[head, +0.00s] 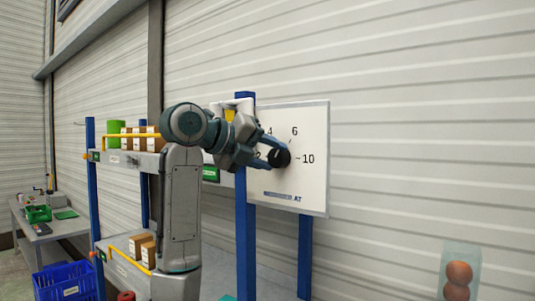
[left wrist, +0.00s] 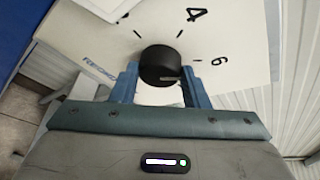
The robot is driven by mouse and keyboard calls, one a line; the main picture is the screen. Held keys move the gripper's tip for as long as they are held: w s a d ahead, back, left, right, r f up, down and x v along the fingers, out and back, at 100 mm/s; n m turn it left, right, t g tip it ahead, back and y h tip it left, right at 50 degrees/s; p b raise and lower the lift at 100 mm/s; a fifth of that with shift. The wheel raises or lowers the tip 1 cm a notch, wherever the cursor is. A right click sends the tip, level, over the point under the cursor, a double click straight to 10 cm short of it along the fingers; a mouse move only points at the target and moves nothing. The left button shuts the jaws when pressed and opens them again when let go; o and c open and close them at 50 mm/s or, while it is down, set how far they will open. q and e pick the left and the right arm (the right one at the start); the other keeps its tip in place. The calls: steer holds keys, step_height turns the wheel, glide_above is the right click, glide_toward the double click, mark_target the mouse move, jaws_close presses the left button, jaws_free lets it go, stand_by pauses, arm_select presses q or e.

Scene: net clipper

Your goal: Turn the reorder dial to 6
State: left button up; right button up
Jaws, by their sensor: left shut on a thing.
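The reorder dial is a black round knob (head: 280,158) on a white board (head: 312,188) with printed numbers and tick marks. In the head view 4, 6 and 10 can be read, and a 2 is partly covered by my gripper. My left gripper (head: 272,153) reaches the board from the left and is shut on the knob. In the left wrist view the knob (left wrist: 160,66) sits between the two blue fingers (left wrist: 160,88). A pale mark shows low on its side, but I cannot tell which number the dial points to. My right gripper is not in view.
The board hangs by a blue post (head: 245,230) of a shelf rack holding cardboard boxes (head: 140,138) and a green cylinder (head: 116,133). A workbench (head: 65,227) and blue crate (head: 66,282) stand at left. A clear container with brown balls (head: 459,273) is at lower right.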

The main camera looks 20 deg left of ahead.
arm_select(q)
steer(key=shift+f, duration=0.1)
stand_by(0.4)
steer(key=o, duration=1)
steer(key=shift+c, duration=0.2)
steer(key=shift+s+a+b, duration=0.25)
steer(key=shift+s+b, duration=0.1)
steer(key=b+v, duration=0.4)
steer(key=v, duration=0.6)
steer(key=shift+d, duration=0.1)
